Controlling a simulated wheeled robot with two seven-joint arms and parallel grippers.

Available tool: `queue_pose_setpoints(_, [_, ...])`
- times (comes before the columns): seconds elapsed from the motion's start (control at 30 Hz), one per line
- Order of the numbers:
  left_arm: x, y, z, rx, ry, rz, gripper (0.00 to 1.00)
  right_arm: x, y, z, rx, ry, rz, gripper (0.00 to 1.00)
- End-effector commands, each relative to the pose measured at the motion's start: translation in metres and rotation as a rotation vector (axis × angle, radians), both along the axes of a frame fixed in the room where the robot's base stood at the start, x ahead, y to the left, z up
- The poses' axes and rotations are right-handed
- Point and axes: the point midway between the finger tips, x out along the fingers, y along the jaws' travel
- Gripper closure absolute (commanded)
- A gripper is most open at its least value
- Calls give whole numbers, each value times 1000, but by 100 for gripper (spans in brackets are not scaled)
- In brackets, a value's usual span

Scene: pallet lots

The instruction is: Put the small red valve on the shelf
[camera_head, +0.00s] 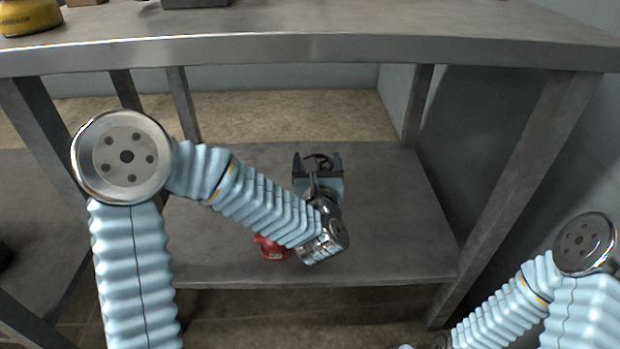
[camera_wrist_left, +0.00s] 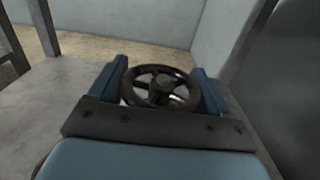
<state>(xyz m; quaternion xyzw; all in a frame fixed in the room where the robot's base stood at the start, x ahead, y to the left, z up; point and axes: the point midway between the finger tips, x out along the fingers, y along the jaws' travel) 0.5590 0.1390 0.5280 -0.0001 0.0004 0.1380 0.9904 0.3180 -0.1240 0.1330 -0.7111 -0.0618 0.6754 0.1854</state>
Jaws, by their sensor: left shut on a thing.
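My left gripper (camera_head: 318,161) reaches under the table top, over the lower shelf (camera_head: 400,225). Its two blue fingers are shut on a valve whose dark spoked handwheel (camera_head: 319,167) shows between them. The handwheel also shows close up in the left wrist view (camera_wrist_left: 160,88), between the fingers of the left gripper (camera_wrist_left: 157,92). The held valve's body is hidden, so its colour and whether it touches the shelf cannot be told. A red object (camera_head: 272,248) is on the lower shelf, partly hidden behind my left arm. My right gripper is out of view.
The metal table top (camera_head: 400,22) lies above the lower shelf, with legs at both sides. A yellow container (camera_head: 28,18) and a dark object (camera_head: 195,3) stand on top. Walls close in behind and at right. The right part of the shelf is clear.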

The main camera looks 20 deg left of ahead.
Motion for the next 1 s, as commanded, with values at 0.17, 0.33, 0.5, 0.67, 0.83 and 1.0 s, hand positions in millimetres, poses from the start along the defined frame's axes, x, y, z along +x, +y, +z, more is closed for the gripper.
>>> queue_pose_setpoints(0.17, [41,13,-18,-1,-4,4,100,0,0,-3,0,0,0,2])
queue_pose_setpoints(0.33, [77,25,-41,1,-3,3,100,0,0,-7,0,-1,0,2])
queue_pose_setpoints(0.5, [98,31,-68,1,-4,1,100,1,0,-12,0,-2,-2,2])
queue_pose_setpoints(0.67, [108,34,-78,1,-6,0,100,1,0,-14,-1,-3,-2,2])
queue_pose_setpoints(0.83, [114,36,-86,1,-6,1,100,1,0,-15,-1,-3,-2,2])
queue_pose_setpoints(1.0, [118,37,-111,1,-3,0,100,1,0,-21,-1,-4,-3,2])
